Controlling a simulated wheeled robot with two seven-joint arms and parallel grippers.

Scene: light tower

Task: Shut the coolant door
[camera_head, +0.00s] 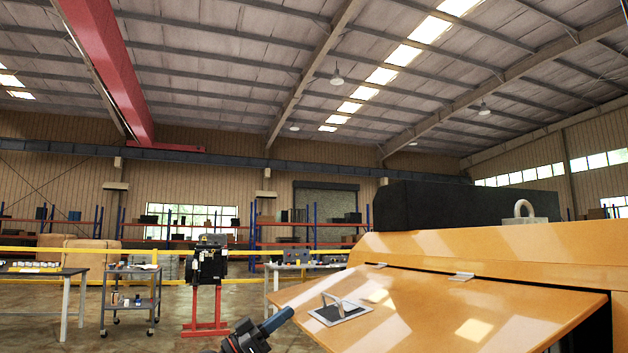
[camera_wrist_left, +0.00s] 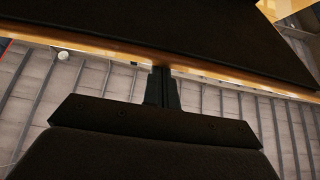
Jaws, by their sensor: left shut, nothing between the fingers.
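The coolant door (camera_head: 430,309) is an orange panel, hinged along its top edge on the orange machine housing (camera_head: 480,247). It stands open, swung outward, with a dark gap under its right side. A grey latch plate with a raised handle (camera_head: 340,311) sits on its upper face. My left gripper (camera_head: 285,315) is shut and empty, beside the door's left edge in the head view. In the left wrist view the closed fingertips (camera_wrist_left: 162,72) are at the edge of the door's dark underside (camera_wrist_left: 150,25); I cannot tell whether they touch. My right gripper is out of view.
A black block (camera_head: 450,205) and a lifting eye (camera_head: 524,209) are on top of the housing. Further back are a grey cart (camera_head: 131,300), a red stand (camera_head: 205,310), a table (camera_head: 40,271) and yellow railings. The floor left of the machine is open.

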